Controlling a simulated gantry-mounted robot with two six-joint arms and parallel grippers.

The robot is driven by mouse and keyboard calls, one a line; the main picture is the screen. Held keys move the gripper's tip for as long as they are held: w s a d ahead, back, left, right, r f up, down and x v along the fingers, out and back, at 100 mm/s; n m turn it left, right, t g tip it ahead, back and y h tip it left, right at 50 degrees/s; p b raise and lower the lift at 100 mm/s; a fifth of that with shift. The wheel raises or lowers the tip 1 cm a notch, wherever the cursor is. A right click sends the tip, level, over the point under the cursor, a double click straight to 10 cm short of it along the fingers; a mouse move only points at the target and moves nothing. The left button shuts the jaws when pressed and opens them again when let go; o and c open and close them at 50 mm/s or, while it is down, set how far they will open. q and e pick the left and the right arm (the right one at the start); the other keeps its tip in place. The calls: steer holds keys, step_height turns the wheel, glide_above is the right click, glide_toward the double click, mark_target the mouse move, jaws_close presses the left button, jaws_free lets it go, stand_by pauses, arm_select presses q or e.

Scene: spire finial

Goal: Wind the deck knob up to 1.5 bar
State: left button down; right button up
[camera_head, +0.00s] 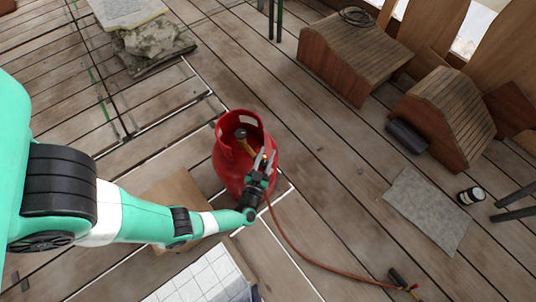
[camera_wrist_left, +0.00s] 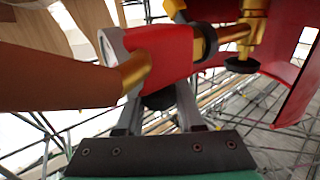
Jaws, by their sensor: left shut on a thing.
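The red gas cylinder (camera_head: 228,167) stands upright on the deck, with a dark valve handwheel (camera_head: 240,133) inside its collar. My left gripper (camera_head: 264,162) is at the cylinder's top right side. In the left wrist view, a red regulator body (camera_wrist_left: 165,52) with brass fittings lies across the jaws. A black knob (camera_wrist_left: 160,99) shows under it, between my fingers, and the gripper is shut on it. The knob is mostly hidden by the body and fingers. A pale round face, perhaps a gauge (camera_wrist_left: 107,47), is edge-on, with no reading visible. My right gripper is out of view.
An orange-red hose (camera_head: 286,236) runs from the regulator across the deck to a torch-like tool (camera_head: 402,281). It crosses close in the left wrist view (camera_wrist_left: 60,80). A white tiled panel (camera_head: 205,278) lies in front, and a grey sheet (camera_head: 428,210) at right.

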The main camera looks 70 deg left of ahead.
arm_select(q)
steer(key=n+g+y, duration=0.2)
steer(key=g, duration=0.1)
steer(key=shift+s+a+n+b, duration=0.2)
steer(key=shift+n+b, duration=0.1)
steer(key=shift+b, duration=0.1)
steer(key=shift+s+n+g+y, duration=0.15)
steer(key=shift+n+g+y, duration=0.2)
steer(key=shift+n+g, duration=0.45)
steer(key=shift+s+n+g+y, duration=0.15)
steer(key=shift+n+g+y, duration=0.25)
steer(key=shift+g, duration=0.8)
steer(key=shift+s+a+g, duration=0.1)
steer(key=shift+g, duration=0.2)
steer(key=c, duration=0.5)
jaws_free()
